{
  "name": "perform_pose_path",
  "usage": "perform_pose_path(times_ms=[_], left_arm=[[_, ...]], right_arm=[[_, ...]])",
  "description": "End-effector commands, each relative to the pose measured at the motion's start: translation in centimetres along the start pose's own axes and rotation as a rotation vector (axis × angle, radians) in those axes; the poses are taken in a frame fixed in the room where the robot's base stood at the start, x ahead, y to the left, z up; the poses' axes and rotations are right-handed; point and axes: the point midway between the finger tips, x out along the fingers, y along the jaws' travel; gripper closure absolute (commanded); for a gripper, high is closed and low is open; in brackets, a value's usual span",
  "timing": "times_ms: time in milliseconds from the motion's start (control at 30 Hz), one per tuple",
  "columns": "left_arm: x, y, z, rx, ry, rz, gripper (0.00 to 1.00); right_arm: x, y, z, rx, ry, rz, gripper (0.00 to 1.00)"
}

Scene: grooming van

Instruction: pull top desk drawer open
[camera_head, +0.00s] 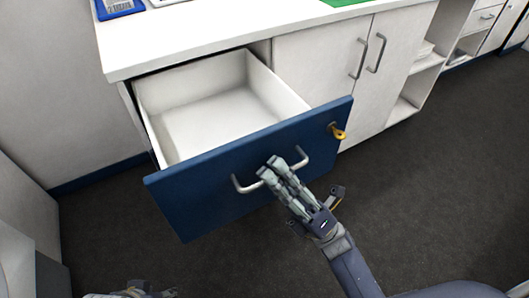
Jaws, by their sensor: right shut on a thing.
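The top desk drawer (220,190) has a dark blue front and a white, empty inside (215,115). It stands pulled well out from under the white desk top (200,35). A silver bar handle (240,186) is fixed across its front. My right gripper (276,170) comes from the lower right and is shut on the handle near its middle. A yellow key (339,133) sits in the lock at the front's upper right. Only a small part of my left gripper (130,291) shows at the bottom left edge; its fingers are unclear.
White cupboard doors (345,65) with silver handles are closed right of the drawer. Open shelves (425,70) stand farther right. A blue item (118,8) and a green sheet (345,2) lie on the desk top. The dark floor (430,190) is clear at right.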

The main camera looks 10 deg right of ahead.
Motion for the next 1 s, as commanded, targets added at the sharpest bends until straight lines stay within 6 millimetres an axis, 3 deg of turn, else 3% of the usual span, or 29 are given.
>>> perform_pose_path(times_ms=[200,633,667,700,1000], left_arm=[[-0.3,0.0,-0.1,0.0,0.001,0.0,0.6],[-0.3,0.0,-0.1,0.0,0.002,0.0,0.6],[-0.3,0.0,-0.1,0.0,0.002,0.0,0.6],[-0.3,0.0,-0.1,0.0,0.002,0.0,0.6],[-0.3,0.0,-0.2,-0.001,0.004,0.001,0.6]], right_arm=[[-0.9,1.3,-0.3,0.0,0.0,-0.001,1.0],[-1.0,1.5,-0.4,0.0,-0.001,-0.001,1.0],[-1.0,1.5,-0.4,0.0,-0.001,-0.001,0.84],[-1.0,1.5,-0.4,0.0,-0.001,-0.001,0.82],[-1.0,1.5,-0.4,0.0,0.0,0.0,0.82]])
